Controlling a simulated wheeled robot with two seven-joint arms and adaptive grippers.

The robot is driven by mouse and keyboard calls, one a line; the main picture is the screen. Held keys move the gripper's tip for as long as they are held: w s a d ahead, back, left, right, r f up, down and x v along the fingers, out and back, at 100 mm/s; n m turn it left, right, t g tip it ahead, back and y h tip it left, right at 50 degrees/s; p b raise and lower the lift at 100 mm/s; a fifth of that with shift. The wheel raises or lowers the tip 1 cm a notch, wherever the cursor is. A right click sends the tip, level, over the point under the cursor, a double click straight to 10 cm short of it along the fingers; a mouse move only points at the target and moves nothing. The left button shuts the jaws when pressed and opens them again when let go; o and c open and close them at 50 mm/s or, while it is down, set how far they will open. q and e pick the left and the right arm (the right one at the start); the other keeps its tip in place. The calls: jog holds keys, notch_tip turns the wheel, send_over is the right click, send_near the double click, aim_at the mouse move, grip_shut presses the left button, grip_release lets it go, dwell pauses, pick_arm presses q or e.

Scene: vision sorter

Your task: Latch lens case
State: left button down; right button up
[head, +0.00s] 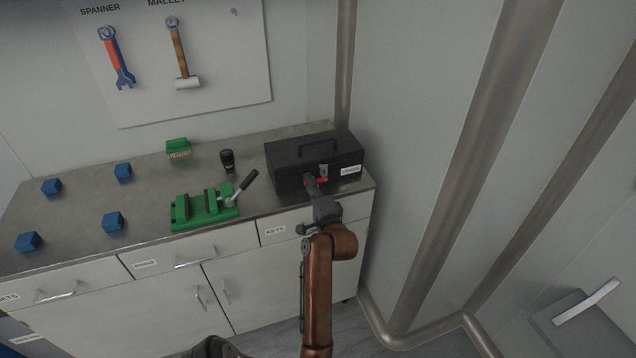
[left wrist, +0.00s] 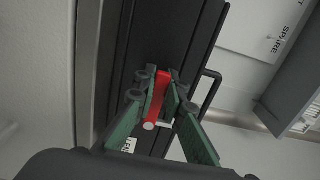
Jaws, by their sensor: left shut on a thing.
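The lens case (head: 290,177) is a black box with a top handle and a white label on its front, standing at the right end of the metal counter. Its lid looks closed. A red latch (left wrist: 161,92) is on its front, below a small metal plate. My left gripper (head: 313,185) reaches the case front from below, and its fingers are shut on the red latch. In the left wrist view, the green-grey fingers (left wrist: 156,80) sit on both sides of the latch against the dark case (left wrist: 185,40). Whether the latch is fastened cannot be told. My right gripper is not in view.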

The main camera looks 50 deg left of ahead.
pick_arm(q)
jog(key=shift+f, duration=0.2)
jog(key=c, duration=2)
grip_release()
jog(key=shift+o, duration=0.2)
jog(key=shift+r, duration=5.15)
